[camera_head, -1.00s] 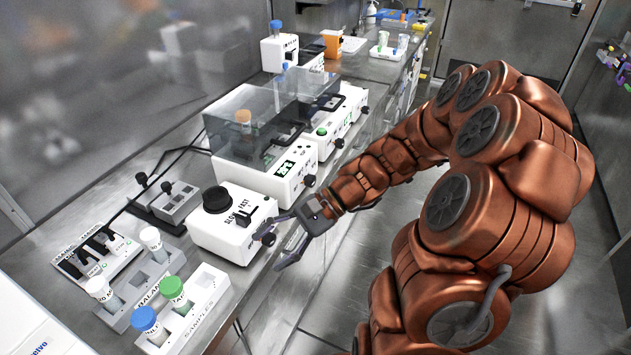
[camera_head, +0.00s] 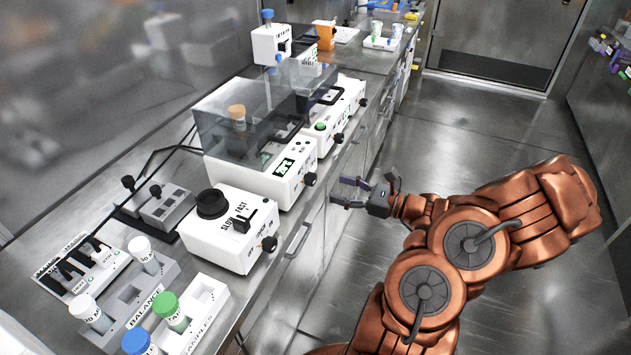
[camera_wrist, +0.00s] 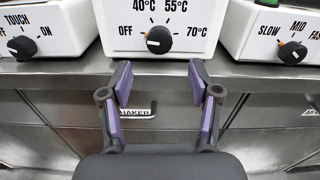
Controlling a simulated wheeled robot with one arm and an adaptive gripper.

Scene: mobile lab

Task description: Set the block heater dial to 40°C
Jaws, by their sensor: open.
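The block heater (camera_head: 262,184) is a white box under a clear cover, with a green display on its front. Its black dial (camera_head: 310,179) also shows in the wrist view (camera_wrist: 159,41), below the labels OFF, 40°C, 55°C and 70°C. A small orange mark shows on the dial's left side, toward OFF. My gripper (camera_head: 343,192) is open and empty over the aisle, in front of the heater and apart from it. In the wrist view its fingers (camera_wrist: 160,76) are spread just below the dial in the picture.
A white mixer (camera_head: 232,238) with its own knob (camera_head: 269,244) stands left of the heater. Another white device (camera_head: 331,122) with a dial stands to the right. Sample tubes stand in racks (camera_head: 205,300) at the front left. The bench's front edge lies below the dials.

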